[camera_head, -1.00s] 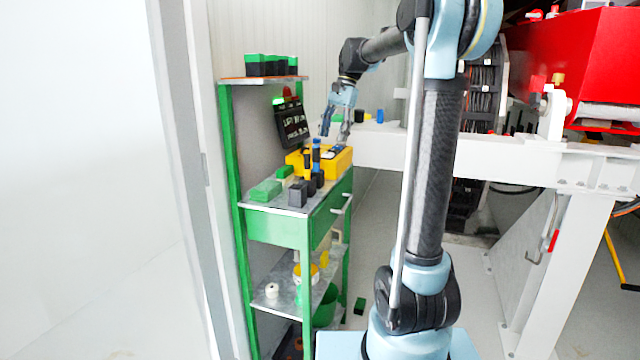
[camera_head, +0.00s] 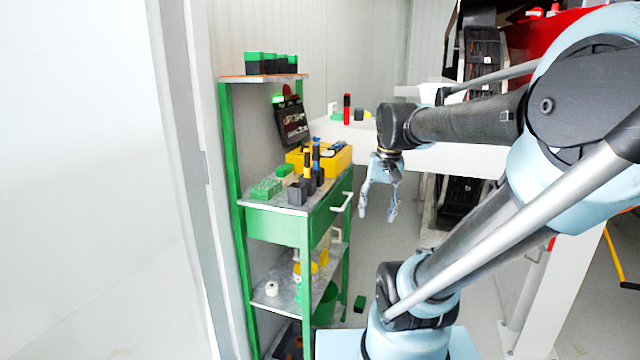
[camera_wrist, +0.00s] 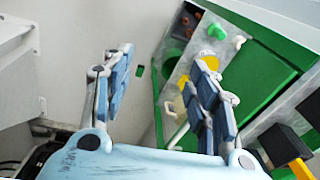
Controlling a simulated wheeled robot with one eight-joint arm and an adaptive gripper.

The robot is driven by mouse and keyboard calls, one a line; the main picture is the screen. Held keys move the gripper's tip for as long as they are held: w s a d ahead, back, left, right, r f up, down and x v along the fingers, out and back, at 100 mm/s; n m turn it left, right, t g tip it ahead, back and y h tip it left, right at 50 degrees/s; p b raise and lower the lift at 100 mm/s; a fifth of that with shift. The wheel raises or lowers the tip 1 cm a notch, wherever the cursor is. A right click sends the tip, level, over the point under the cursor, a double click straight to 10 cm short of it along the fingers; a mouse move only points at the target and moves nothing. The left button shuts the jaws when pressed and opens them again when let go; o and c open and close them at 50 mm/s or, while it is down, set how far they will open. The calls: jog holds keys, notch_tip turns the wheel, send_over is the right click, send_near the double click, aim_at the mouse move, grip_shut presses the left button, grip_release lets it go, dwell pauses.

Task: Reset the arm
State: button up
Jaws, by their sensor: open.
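My gripper (camera_head: 377,216) hangs in the middle of the head view, to the right of the green workbench (camera_head: 277,229) and apart from it. Its light-blue fingers point down, spread apart, with nothing between them. In the wrist view, my gripper (camera_wrist: 165,95) also shows open and empty, with the floor and the bench's edge beyond. My arm folds down to the right, and its large elbow fills the right side of the head view.
A yellow case (camera_head: 336,157), black-and-green boxes and upright tools stand on the bench. A drawer handle (camera_head: 341,203) juts towards my gripper. A white beam (camera_head: 460,168) runs behind my forearm. A small green block (camera_head: 360,303) lies on the floor.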

jog(key=s+d+f+n+t+h, duration=0.1)
jog(key=s+d+f+n, duration=0.1)
jog(key=s+f, duration=0.6)
notch_tip(320, 180, down, 4)
jog(key=shift+s+d, duration=0.35)
jog(key=shift+d, duration=0.25)
